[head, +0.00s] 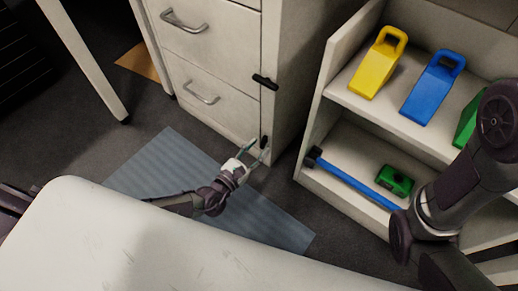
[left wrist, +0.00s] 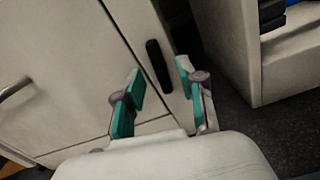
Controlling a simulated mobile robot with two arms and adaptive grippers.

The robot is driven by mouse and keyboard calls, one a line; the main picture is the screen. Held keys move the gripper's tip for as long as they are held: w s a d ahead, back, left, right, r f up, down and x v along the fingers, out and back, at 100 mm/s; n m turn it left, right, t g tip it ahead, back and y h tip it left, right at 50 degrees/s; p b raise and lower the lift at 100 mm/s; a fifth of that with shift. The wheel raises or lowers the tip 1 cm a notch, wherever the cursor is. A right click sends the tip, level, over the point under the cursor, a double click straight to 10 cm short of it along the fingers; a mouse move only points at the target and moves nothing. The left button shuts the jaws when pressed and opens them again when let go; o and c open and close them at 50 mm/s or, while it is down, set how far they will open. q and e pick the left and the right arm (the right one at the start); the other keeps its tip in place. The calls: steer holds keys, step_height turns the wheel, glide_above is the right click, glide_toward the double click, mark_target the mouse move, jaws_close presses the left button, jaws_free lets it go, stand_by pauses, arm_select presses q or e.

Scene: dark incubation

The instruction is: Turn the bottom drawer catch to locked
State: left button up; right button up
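The bottom drawer catch (head: 264,142) is a small black bar low on the front right edge of the pale drawer cabinet (head: 285,60). In the left wrist view the catch (left wrist: 158,66) stands nearly upright, tilted slightly. My left gripper (head: 257,151) is open at the catch. In the left wrist view its teal fingertips (left wrist: 159,78) are apart, one on each side of the catch, with visible gaps; contact cannot be told. The bottom drawer (head: 218,110) looks closed, with a metal handle (head: 202,92). My right gripper is not in view.
Another black catch (head: 264,82) lies roughly crosswise higher on the cabinet. An open shelf (head: 335,85) at right holds a yellow block (head: 374,68), a blue block (head: 431,92), green objects and a blue bar (head: 355,183). A blue-grey mat (head: 150,165) lies on the floor.

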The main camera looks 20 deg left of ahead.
arm_select(q)
steer(key=shift+w+d, duration=0.2)
steer(key=shift+w, duration=0.4)
